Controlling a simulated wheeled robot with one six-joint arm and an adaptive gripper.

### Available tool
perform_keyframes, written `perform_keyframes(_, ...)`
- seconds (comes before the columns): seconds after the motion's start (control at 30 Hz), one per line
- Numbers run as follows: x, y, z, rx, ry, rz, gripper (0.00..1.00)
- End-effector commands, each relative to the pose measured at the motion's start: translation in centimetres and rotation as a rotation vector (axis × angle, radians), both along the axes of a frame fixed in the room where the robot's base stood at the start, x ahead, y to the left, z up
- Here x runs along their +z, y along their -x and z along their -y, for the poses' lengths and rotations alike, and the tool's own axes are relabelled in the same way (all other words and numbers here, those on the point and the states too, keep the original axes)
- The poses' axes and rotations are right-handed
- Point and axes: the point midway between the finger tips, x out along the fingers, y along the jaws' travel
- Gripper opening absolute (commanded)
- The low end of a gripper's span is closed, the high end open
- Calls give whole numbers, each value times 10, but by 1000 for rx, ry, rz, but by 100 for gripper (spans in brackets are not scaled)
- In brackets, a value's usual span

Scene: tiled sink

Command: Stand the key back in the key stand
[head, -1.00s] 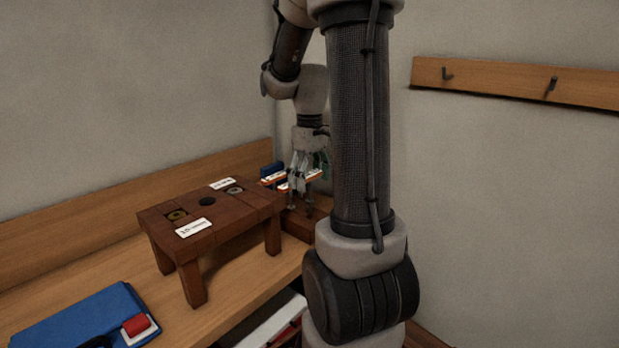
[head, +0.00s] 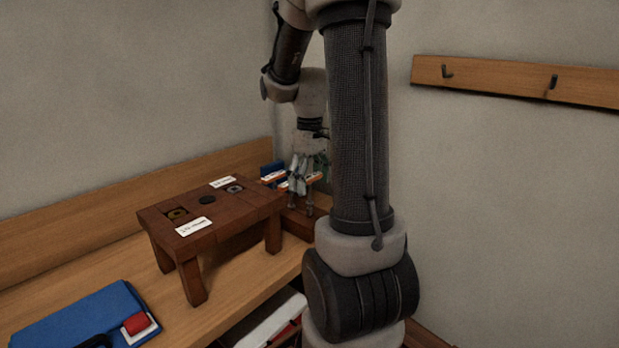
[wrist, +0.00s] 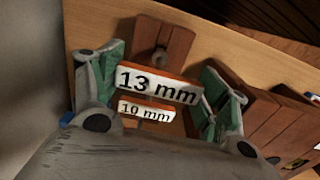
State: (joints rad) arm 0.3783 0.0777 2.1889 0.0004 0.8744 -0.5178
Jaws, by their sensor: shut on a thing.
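My gripper (head: 299,188) points down past the far right end of the wooden bench. In the wrist view my gripper (wrist: 162,80) has its green-padded fingers at both ends of an orange handle with a white "13 mm" label, the 13 mm key (wrist: 158,86), and is shut on it. A smaller "10 mm" key (wrist: 146,111) is just below it in the picture. A brown block, seemingly the key stand (wrist: 176,45), lies beneath; it shows low in the head view (head: 297,222). Grey shanks stand near the block; whether the held key's foot is seated is hidden.
A brown bench (head: 225,213) with ring-like fittings, a dark hole and white labels stands close left of my gripper. A blue folder-like item (head: 80,315) with a red piece lies front left. A hook rail (head: 510,82) is on the right wall.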

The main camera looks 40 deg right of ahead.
Motion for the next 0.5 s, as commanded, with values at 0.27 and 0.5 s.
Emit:
perform_keyframes(0.27,-7,0,0,0,-1,-1,46)
perform_keyframes(0.5,-13,0,0,0,0,-1,46)
